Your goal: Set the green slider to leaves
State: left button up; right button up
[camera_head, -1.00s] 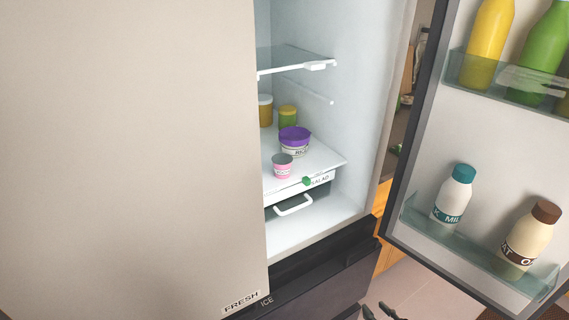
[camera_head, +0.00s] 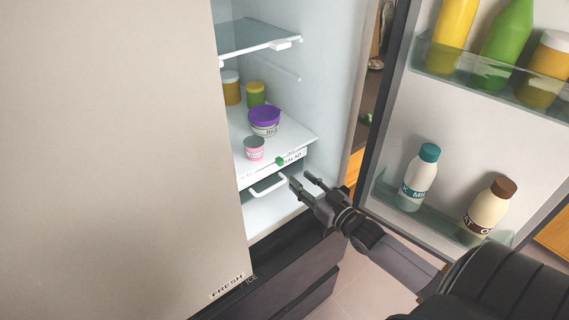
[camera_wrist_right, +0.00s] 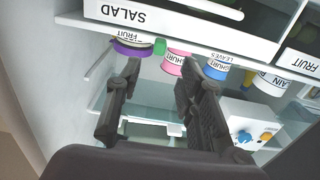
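The green slider (camera_head: 280,161) sits on the front edge above the salad drawer (camera_head: 268,184), just left of the SALAD label (camera_head: 293,157). In the right wrist view, a small green piece (camera_wrist_right: 159,46) shows beyond my fingers, between a purple-rimmed tub and a pink cup. That view is upside down, with the SALAD label (camera_wrist_right: 127,14) at the top. My right gripper (camera_head: 300,180) is open and empty, in front of the drawer, a little below and right of the slider and apart from it. Its spread fingers also show in the wrist view (camera_wrist_right: 162,76). My left gripper is not visible.
A pink cup (camera_head: 254,149) and purple-lidded tub (camera_head: 265,120) stand on the shelf above the drawer. The open fridge door (camera_head: 395,145) with bottles is at right; the closed door (camera_head: 105,150) is at left. A white box with knobs (camera_wrist_right: 248,122) shows in the wrist view.

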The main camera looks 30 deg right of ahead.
aim_at(282, 164)
jog(key=w, duration=0.5)
jog(key=w+p, duration=0.1)
jog(key=w, duration=0.2)
jog(key=shift+w+a, duration=0.2)
jog(key=shift+a, duration=0.15)
jog(key=shift+c, duration=0.4)
grip_shut()
